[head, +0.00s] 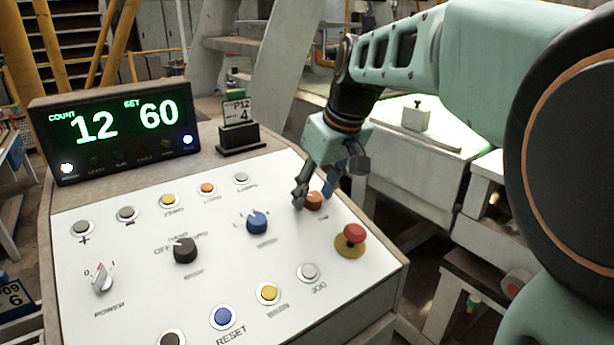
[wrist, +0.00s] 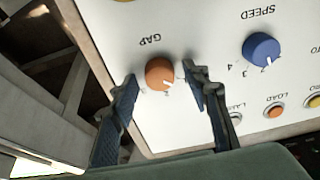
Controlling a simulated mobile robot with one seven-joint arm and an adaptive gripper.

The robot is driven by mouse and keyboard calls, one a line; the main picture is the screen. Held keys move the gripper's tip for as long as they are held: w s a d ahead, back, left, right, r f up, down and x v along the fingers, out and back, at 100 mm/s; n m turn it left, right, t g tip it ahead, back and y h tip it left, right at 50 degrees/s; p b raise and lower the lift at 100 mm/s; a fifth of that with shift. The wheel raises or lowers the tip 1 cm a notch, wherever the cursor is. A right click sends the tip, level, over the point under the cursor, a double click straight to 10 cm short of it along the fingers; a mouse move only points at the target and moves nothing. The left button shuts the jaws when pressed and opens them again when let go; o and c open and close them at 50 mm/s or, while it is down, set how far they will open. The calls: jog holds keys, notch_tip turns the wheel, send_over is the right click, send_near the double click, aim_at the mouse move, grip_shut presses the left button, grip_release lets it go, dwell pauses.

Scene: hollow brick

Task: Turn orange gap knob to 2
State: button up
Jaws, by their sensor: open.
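The orange gap knob (head: 314,201) sits on the right side of the white control panel (head: 215,275). In the wrist view the orange knob (wrist: 159,73) lies between the tips of my gripper (wrist: 160,78), under the upside-down label GAP. My gripper (head: 315,192) is open, with one finger on each side of the knob. Small gaps seem to show between fingers and knob; I cannot tell whether either finger touches it.
A blue speed knob (head: 257,222) is left of the orange knob, and a red mushroom button (head: 351,237) stands to its lower right. A black selector (head: 185,250) and several push buttons share the panel. The display (head: 115,130) reads COUNT 12, SET 60.

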jog(key=shift+c, duration=0.5)
jog(key=c, duration=1)
jog(key=shift+m, duration=0.3)
jog(key=m+p, duration=0.2)
jog(key=m, duration=0.2)
jog(key=shift+r+h, duration=0.1)
jog(key=shift+h, duration=0.2)
jog(key=m+p, duration=0.1)
jog(key=m, duration=0.4)
jog(key=shift+h, duration=0.3)
jog(key=shift+m, duration=0.3)
jog(key=o, duration=1.1)
